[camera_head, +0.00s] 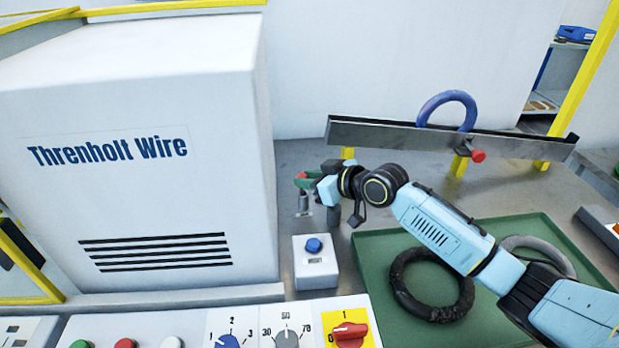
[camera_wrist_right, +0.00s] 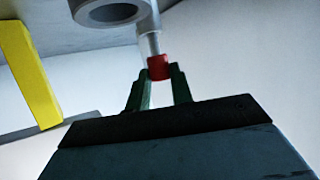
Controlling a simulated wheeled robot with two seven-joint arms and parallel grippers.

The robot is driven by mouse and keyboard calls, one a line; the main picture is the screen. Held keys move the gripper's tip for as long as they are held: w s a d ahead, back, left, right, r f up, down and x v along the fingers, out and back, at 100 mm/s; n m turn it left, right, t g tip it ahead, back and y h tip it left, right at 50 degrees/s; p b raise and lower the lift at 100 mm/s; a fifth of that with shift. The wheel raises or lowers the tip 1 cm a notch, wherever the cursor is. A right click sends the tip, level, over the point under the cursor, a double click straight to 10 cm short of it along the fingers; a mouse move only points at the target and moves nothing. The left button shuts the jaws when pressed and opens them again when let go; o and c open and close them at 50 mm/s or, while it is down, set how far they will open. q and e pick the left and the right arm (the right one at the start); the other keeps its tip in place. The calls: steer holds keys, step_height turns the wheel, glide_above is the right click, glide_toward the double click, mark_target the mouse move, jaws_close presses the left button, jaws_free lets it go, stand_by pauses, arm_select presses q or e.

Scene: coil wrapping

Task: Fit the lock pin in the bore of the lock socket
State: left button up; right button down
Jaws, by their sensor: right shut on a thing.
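My right gripper (camera_head: 304,178) is at the centre of the head view, beside the white cabinet. Its green fingers (camera_wrist_right: 155,90) are shut on the red end of the lock pin (camera_wrist_right: 158,67) in the right wrist view. A pale metal shaft runs from the red end towards a grey ringed part (camera_wrist_right: 112,11), which looks like the lock socket. The shaft meets this part's side; I cannot tell whether it sits in a bore. In the head view a small grey post (camera_head: 303,203) stands below the fingers. My left gripper is out of view.
A white cabinet (camera_head: 130,100) fills the left. A white button box (camera_head: 315,270) stands in front of the gripper. A dark rail (camera_head: 390,136) with a blue ring (camera_head: 425,108) and red knob (camera_head: 478,155) is behind. A green tray (camera_head: 375,285) holds dark and grey rings.

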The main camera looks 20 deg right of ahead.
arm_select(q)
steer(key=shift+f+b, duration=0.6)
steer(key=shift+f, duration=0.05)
arm_select(e)
steer(key=shift+f, duration=1)
steer(key=c, duration=1.1)
jaws_free()
steer(key=shift+c, duration=0.2)
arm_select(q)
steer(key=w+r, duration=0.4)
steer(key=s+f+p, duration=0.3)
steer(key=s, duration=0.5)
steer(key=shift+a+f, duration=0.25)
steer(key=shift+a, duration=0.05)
arm_select(e)
steer(key=v, duration=1.3)
steer(key=shift+s, duration=0.25)
